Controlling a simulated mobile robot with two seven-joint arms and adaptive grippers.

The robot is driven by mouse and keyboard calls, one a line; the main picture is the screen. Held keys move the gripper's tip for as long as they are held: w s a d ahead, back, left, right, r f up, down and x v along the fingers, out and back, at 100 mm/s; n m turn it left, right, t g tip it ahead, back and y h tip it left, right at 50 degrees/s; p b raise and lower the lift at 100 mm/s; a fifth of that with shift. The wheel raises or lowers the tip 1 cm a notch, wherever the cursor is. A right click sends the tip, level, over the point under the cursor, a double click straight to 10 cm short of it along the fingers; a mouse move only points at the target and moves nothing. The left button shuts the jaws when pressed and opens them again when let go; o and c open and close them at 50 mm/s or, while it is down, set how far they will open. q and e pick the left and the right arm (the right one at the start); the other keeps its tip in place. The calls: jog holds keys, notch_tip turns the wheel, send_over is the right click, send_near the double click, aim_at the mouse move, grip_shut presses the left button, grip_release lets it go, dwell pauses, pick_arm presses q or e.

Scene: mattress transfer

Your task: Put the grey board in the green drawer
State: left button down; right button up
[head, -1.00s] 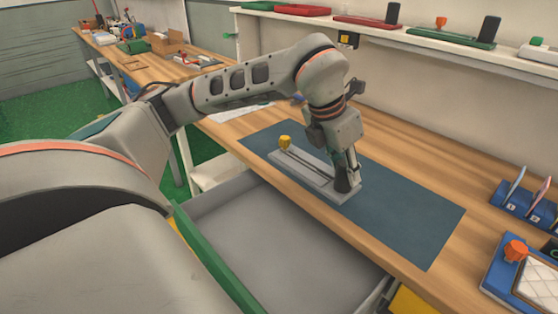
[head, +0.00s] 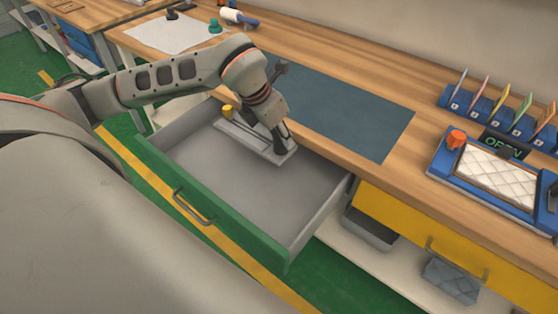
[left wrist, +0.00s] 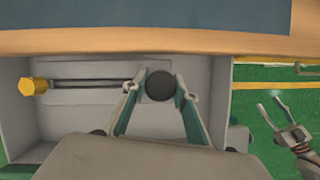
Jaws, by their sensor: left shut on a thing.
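The green drawer (head: 225,230) is pulled open below the table edge, its grey inside showing in the head view. The grey board (head: 243,138) has a long slot, a yellow knob at its left end and a black knob at its right part. My left gripper (head: 282,143) is shut on the black knob (left wrist: 160,86). The board is within the drawer's outline near the back; I cannot tell whether it touches the bottom. The board (left wrist: 105,71) lies level in the left wrist view. My right gripper (left wrist: 277,107) is open and empty, right of the drawer over the floor.
The blue-grey mat (head: 345,110) on the table is bare. A yellow drawer (head: 420,235) is right of the green one. A blue tray with a quilted pad (head: 495,178) and a blue rack of coloured cards (head: 475,102) stand on the table's right.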

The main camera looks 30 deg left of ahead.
aim_at(281, 151)
pick_arm(q)
notch_tip(281, 151, down, 6)
jog(key=shift+r+b, duration=0.2)
jog(key=shift+b, duration=0.1)
jog(key=shift+f, duration=0.75)
jog(key=shift+f+b, duration=0.3)
jog(key=shift+f, duration=1.55)
pick_arm(e)
jog(key=shift+w+d+f, duration=0.25)
jog(key=shift+w, duration=0.05)
pick_arm(q)
jog(key=shift+f, duration=0.15)
jog(key=c, duration=1.6)
grip_release()
pick_arm(e)
jog(key=shift+s+f, duration=0.1)
jog(key=shift+s, duration=0.05)
